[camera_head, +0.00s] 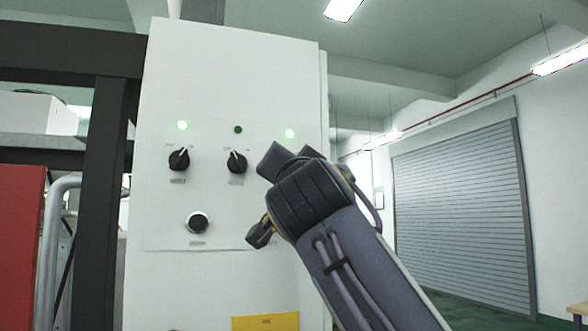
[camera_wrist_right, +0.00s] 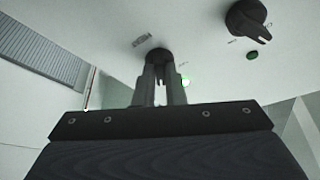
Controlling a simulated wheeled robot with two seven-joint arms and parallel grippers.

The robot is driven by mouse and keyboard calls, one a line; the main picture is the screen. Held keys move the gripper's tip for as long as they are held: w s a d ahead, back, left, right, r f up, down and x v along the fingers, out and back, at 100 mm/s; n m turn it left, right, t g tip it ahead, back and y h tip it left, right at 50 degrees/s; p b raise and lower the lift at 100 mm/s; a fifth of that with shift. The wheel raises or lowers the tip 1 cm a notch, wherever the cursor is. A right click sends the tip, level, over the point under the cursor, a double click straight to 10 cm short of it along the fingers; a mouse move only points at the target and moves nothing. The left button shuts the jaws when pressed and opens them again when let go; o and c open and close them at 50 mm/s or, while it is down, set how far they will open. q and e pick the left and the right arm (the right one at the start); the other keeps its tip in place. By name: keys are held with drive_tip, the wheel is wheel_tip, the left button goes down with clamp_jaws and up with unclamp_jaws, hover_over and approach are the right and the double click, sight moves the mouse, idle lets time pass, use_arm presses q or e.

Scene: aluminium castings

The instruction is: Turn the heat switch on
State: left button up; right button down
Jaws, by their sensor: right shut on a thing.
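A white control panel (camera_head: 215,75) stands in front of me. The left black rotary switch (camera_head: 179,159) and the middle one (camera_head: 236,162) show in the head view. A third black switch (camera_wrist_right: 158,54) shows in the wrist view, and my right gripper (camera_wrist_right: 159,68) is shut on it. My right arm hides this switch in the head view. The lamp by it (camera_wrist_right: 186,80) glows green; it also shows in the head view (camera_head: 290,134). The left lamp (camera_head: 183,126) glows green and the middle lamp (camera_head: 238,129) is dark. The switch labels are too small to read. My left gripper is not in view.
A round black push button (camera_head: 198,222) sits lower on the panel, above a yellow label (camera_head: 265,322). A dark metal frame (camera_head: 102,200) and a red panel (camera_head: 20,245) stand at the left. A grey roller door (camera_head: 460,205) is far back at the right.

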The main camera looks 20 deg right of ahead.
drive_tip(key=shift+r, duration=0.1)
drive_tip(key=c, duration=1.5)
unclamp_jaws()
drive_tip(key=shift+w, duration=0.1)
drive_tip(key=b+v, duration=0.4)
drive_tip(key=v, duration=0.4)
drive_tip(key=shift+w+d, duration=0.1)
drive_tip(key=shift+w, duration=0.05)
